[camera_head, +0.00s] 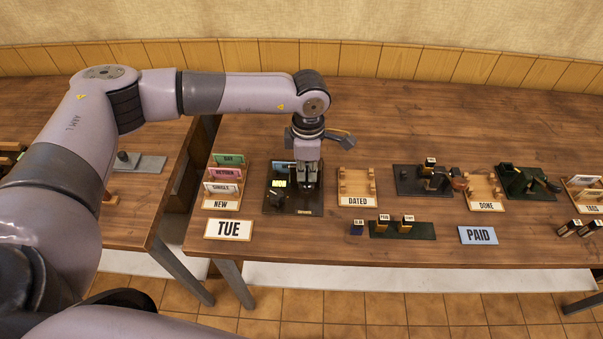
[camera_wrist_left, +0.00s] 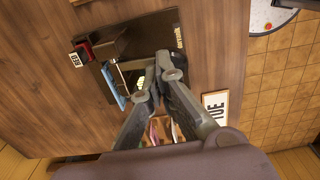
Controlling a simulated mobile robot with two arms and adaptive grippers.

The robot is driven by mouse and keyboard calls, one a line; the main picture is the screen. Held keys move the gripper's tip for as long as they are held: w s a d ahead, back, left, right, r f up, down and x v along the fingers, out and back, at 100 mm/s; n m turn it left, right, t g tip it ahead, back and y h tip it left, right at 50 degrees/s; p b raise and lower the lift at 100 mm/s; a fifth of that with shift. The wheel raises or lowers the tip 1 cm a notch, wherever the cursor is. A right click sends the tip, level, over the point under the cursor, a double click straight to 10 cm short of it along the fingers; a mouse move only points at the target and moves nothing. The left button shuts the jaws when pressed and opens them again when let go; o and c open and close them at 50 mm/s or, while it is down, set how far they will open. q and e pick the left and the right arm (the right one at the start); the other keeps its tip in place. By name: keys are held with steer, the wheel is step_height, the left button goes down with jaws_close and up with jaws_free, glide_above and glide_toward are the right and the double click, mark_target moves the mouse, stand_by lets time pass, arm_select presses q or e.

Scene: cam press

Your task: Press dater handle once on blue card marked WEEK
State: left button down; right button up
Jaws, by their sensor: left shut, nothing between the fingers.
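The dater press with its dark base (camera_head: 296,209) stands on the table between the NEW rack and the DATED rack. It carries a small yellow-green display (camera_head: 279,184). A light blue card (camera_head: 283,168) shows at the press, partly behind my gripper; its marking is not readable. The card also appears edge-on in the left wrist view (camera_wrist_left: 114,88). My left gripper (camera_head: 308,184) is shut and empty, pointing down over the right part of the press. It hides much of the press, and I cannot tell whether it touches the handle. My right gripper is not in view.
The NEW rack (camera_head: 221,205) holds green, pink and white cards. A TUE sign (camera_head: 229,229) lies in front. The DATED rack (camera_head: 358,201) looks empty. Stamps on a green pad (camera_head: 402,231), a PAID card (camera_head: 478,235) and other presses stand further right.

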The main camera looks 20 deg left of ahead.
arm_select(q)
steer(key=shift+f+b, duration=0.35)
steer(key=shift+f, duration=0.2)
steer(key=shift+r, duration=0.25)
steer(key=shift+r+p, duration=0.45)
steer(key=shift+r, duration=0.05)
steer(key=shift+r+p, duration=0.65)
steer(key=shift+r, duration=1)
steer(key=shift+r, duration=0.15)
step_height(320, 180, up, 5)
steer(key=shift+f+p, duration=0.15)
steer(key=shift+p, duration=0.9)
